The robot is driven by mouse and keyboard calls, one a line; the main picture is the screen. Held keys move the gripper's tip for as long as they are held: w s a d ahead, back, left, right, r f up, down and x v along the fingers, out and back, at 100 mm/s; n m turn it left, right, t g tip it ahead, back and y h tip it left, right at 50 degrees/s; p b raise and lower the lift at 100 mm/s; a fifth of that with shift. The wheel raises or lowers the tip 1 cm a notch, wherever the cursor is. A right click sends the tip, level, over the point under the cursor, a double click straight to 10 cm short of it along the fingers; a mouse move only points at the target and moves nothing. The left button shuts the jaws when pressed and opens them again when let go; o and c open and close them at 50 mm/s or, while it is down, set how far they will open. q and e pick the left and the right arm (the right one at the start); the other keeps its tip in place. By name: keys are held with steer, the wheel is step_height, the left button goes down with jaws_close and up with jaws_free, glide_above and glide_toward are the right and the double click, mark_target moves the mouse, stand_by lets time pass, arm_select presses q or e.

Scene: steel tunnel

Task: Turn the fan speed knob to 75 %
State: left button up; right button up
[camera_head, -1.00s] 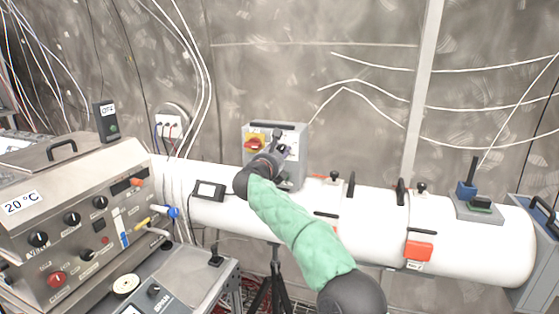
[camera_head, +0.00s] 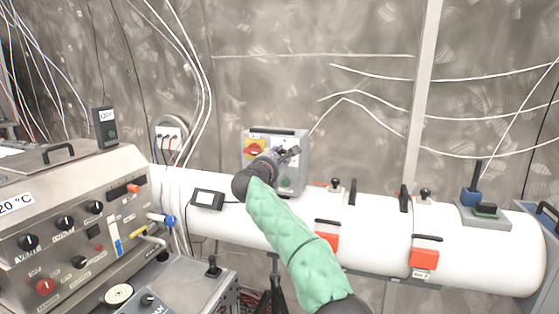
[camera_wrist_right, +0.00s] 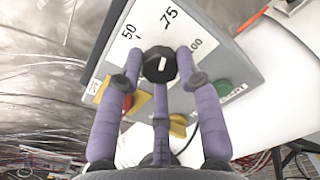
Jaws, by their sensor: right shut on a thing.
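The fan speed knob (camera_wrist_right: 159,65) is black with a white mark on its face. It sits on the grey control box (camera_head: 297,138), whose printed scale reads 50, 75 and 100 in the right wrist view. Which number the mark points at I cannot tell surely. My right gripper (camera_head: 290,154) is at the box; in the wrist view its purple fingers (camera_wrist_right: 158,78) close around the knob and touch its sides. In the head view the gripper hides the knob. My left gripper is not in view.
The box also carries a red knob on yellow (camera_head: 254,148) and a green button (camera_head: 286,183). A long white tube (camera_head: 375,230) runs below and right. A steel control cabinet (camera_head: 70,215) stands at left. White cables hang along the wall.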

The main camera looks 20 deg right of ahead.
steer(key=shift+f, duration=0.1)
stand_by(0.3)
steer(key=o, duration=1.1)
steer(key=shift+o, duration=0.2)
steer(key=shift+s+a, duration=0.1)
steer(key=shift+a, duration=0.05)
steer(key=v, duration=1.1)
steer(key=shift+s+a, duration=0.2)
steer(key=shift+s, duration=0.05)
